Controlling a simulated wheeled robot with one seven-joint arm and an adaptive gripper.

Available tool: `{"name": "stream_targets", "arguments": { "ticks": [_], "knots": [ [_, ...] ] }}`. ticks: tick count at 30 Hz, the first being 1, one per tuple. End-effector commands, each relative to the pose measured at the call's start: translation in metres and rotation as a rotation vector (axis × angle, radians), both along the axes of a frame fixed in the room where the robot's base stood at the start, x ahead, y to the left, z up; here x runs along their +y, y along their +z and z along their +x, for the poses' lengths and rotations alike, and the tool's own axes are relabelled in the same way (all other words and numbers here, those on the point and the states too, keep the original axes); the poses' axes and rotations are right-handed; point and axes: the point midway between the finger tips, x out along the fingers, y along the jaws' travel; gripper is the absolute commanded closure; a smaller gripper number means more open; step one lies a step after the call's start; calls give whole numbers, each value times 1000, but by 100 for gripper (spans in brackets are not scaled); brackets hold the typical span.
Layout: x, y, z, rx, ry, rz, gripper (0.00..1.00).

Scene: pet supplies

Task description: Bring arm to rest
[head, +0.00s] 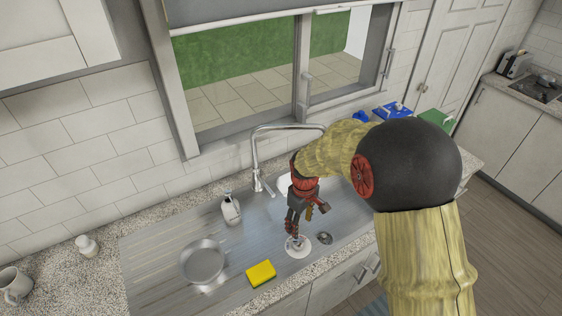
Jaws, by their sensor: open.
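My gripper (294,230) is in the head view, at the end of my arm, pointing down over the sink (345,205). It is open, and I see nothing held in it. A round white dish (299,251) lies just below the fingertips. Something small and greyish shows on or above the dish, partly hidden by the fingers. Whether the fingers touch it, I cannot tell. My arm bends across the right half of the view and hides part of the counter.
A tall faucet (256,160) stands close behind my gripper. A soap dispenser (231,210), a metal bowl (203,262) and a yellow sponge (261,274) are to the left. Blue items (385,111) and a green item (436,121) sit beyond my arm. Open floor (510,235) lies right.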

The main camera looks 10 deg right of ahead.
Motion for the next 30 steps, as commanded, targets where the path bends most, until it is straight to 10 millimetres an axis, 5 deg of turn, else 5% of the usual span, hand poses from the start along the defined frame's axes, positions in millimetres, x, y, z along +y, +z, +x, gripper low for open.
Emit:
{"name": "stream_targets", "arguments": {
  "ticks": [8,12,30],
  "knots": [
    [0,0,-3,12,-68,-1,48],
    [0,-5,-41,85,-197,-9,48],
    [-1,111,-172,-150,-570,44,48]
  ]
}}
